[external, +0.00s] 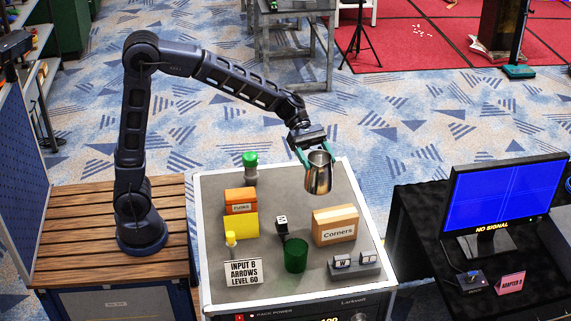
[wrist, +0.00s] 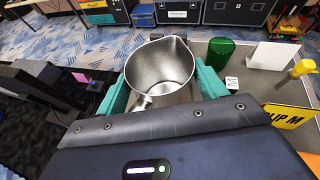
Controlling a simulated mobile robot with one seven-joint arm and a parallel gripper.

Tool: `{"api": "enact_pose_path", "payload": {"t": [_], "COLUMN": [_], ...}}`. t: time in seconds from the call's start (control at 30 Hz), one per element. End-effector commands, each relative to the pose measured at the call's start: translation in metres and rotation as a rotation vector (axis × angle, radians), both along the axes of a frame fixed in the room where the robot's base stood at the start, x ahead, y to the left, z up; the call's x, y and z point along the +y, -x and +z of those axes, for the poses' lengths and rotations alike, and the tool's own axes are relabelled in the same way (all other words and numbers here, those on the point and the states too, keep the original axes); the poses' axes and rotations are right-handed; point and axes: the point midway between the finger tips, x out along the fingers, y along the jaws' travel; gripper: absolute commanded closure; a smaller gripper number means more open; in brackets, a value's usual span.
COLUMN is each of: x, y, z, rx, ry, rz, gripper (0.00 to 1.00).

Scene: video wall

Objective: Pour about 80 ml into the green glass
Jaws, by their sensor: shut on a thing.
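My gripper (external: 316,155) has teal fingers and is shut on a shiny metal pitcher (external: 319,179). It holds the pitcher in the air above the far right part of the grey worktop, roughly upright. In the wrist view the pitcher (wrist: 160,75) opens towards the camera, with a finger on each side; I cannot make out liquid inside. The green glass (external: 295,256) stands upright near the front of the worktop, below and apart from the pitcher. It also shows in the wrist view (wrist: 219,52), beyond the pitcher to the right. Its contents are not visible.
A monitor (external: 503,198) stands right, across a gap.

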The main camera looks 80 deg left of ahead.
Motion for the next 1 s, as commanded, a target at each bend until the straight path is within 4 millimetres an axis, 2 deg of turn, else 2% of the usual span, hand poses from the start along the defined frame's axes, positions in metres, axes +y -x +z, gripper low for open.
{"api": "enact_pose_path", "payload": {"t": [0.2, 0.6, 0.8, 1.0], "x": [-0.045, -0.114, -0.141, -0.159], "y": [-0.016, -0.031, -0.035, -0.038], "z": [0.007, 0.010, 0.007, 0.003], "rx": [-0.002, -0.002, -0.002, -0.002], "ry": [0.001, 0.000, 0.000, 0.000], "rz": [-0.216, -0.599, -0.781, -0.920], "gripper": [0.81, 0.81, 0.81, 0.81]}}
